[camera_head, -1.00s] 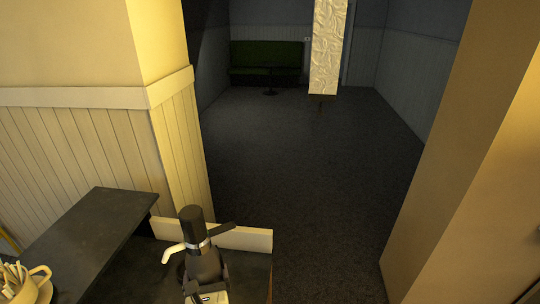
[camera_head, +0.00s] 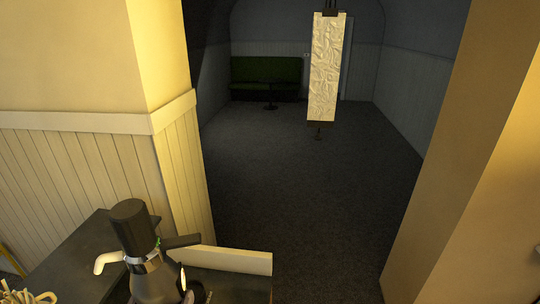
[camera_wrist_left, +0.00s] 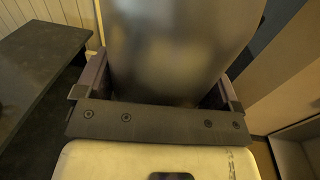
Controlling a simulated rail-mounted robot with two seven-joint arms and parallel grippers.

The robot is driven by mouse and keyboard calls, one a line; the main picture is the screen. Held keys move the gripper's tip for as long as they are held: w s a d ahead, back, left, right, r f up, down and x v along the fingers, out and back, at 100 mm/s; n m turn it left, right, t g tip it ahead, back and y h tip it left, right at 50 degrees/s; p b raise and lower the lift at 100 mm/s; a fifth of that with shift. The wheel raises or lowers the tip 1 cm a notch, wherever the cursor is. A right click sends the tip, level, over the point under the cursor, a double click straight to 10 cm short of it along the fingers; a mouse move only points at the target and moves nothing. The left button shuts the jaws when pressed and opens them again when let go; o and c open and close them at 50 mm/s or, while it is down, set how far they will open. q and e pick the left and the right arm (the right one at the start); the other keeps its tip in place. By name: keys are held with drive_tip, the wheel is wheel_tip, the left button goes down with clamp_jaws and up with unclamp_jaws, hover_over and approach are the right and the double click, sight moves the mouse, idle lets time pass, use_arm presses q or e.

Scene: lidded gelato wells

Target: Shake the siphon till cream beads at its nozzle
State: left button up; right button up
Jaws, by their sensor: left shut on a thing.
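The siphon (camera_head: 148,278) has a dark metal body, a black cap, a silver collar, a black lever pointing right and a pale spout (camera_head: 106,262) pointing left. It stands roughly upright with a slight tilt at the bottom left of the head view. A small green mark shows at its collar. The spout tip is too small to tell whether cream is on it. My left gripper (camera_wrist_left: 160,88) is shut around the siphon body (camera_wrist_left: 180,45), which fills the space between its fingers in the wrist view. In the head view the siphon mostly hides this gripper. My right gripper is not in view.
A dark counter (camera_head: 75,262) with a pale raised edge (camera_head: 225,260) lies around and below the siphon. A cup of sticks (camera_head: 28,297) is cut off at the lower left. A panelled wall corner (camera_head: 170,160) stands behind. The floor beyond is open.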

sight(154, 281)
use_arm(q)
wheel_tip(154, 281, up, 6)
drive_tip(key=shift+r, duration=0.1)
wheel_tip(154, 281, down, 9)
drive_tip(key=shift+f, duration=0.1)
wheel_tip(154, 281, up, 9)
drive_tip(key=shift+w+r, duration=0.1)
drive_tip(key=shift+r, duration=0.1)
drive_tip(key=shift+f, duration=4.7)
drive_tip(key=shift+r, duration=4.7)
wheel_tip(154, 281, down, 9)
drive_tip(key=shift+f, duration=0.2)
drive_tip(key=shift+r, duration=0.1)
